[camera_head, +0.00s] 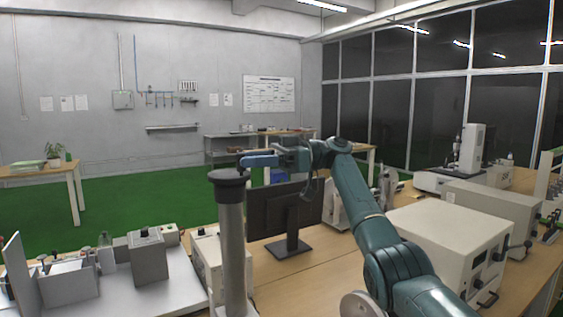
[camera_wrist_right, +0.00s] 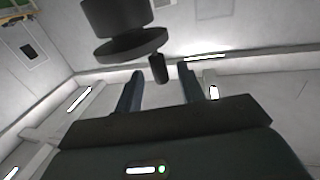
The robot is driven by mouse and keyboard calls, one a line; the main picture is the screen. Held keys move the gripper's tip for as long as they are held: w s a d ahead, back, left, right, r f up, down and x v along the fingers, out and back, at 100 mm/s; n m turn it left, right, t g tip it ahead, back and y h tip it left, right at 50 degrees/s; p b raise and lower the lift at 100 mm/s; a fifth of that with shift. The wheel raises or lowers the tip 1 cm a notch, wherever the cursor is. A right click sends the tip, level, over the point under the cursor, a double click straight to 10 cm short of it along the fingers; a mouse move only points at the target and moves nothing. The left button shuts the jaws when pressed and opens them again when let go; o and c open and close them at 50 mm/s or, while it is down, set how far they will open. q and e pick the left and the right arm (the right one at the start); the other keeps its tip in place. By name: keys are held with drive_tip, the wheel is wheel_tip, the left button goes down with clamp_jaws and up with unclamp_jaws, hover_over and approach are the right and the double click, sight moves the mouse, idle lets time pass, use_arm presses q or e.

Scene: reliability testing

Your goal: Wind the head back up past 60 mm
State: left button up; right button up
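A grey column (camera_head: 232,250) stands upright near the front, with a dark round handwheel (camera_head: 230,178) on top. In the right wrist view the handwheel (camera_wrist_right: 130,46) is a dark disc with a short dark handle (camera_wrist_right: 158,68) beside its rim. My right gripper (camera_head: 258,160) comes in from the right just above the handwheel, its blue fingers pointing left. In the right wrist view the gripper (camera_wrist_right: 160,70) is open, with the handle's end between the spread fingertips, a gap showing on each side. The head and any millimetre reading cannot be made out. My left gripper is not in view.
A black monitor (camera_head: 284,210) stands just right of the column. A large cream box instrument (camera_head: 445,243) stands on the bench at right, beside my right arm. A grey bench device (camera_head: 148,258) and other equipment stand at left. Free bench top (camera_head: 320,272) shows below the monitor.

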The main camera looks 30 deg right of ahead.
drive_tip(key=s+d+p, duration=0.1)
drive_tip(key=d, duration=0.7)
drive_tip(key=shift+s+d, duration=0.3)
drive_tip(key=shift+d, duration=0.05)
drive_tip(key=shift+d, duration=0.1)
